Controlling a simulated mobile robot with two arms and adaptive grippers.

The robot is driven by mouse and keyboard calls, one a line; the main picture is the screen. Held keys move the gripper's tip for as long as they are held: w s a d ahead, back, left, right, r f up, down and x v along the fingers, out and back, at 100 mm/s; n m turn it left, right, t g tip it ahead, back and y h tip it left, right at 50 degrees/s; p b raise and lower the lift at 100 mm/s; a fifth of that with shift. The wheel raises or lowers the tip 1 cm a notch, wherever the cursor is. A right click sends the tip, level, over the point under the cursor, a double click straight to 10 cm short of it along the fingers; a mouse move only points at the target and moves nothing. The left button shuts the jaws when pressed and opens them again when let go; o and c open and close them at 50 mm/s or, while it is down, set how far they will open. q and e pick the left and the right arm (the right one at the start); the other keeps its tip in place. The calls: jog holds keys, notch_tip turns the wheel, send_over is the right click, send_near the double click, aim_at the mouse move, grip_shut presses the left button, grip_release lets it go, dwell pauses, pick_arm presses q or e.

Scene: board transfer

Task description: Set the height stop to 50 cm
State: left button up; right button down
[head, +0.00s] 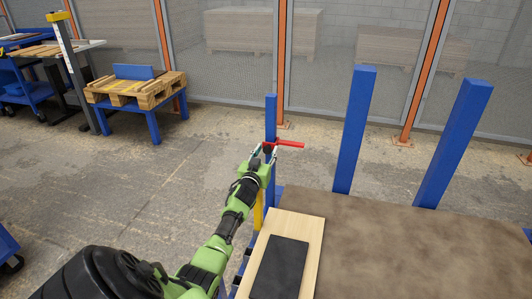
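The height stop (290,143) shows as a red bar sticking out to the right from a thin blue post (270,112). My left gripper (264,152) is at the post, right at the left end of the red bar. Its fingers stand on either side of a small dark part, possibly a knob, which they partly cover. I cannot tell whether they press on it. A yellow strip (257,212) runs low along the post, partly behind my arm. No scale marks can be read. My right gripper is not in view.
A brown-topped table (420,250) fills the lower right, with two thick blue uprights (355,130) (452,145) at its back edge. A pale wooden board (308,235) with a dark pad (280,268) lies on its left. A pallet stand (135,92) is at upper left. Floor between is clear.

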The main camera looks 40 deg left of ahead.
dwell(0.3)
pick_arm(q)
jog(key=v, duration=1.2)
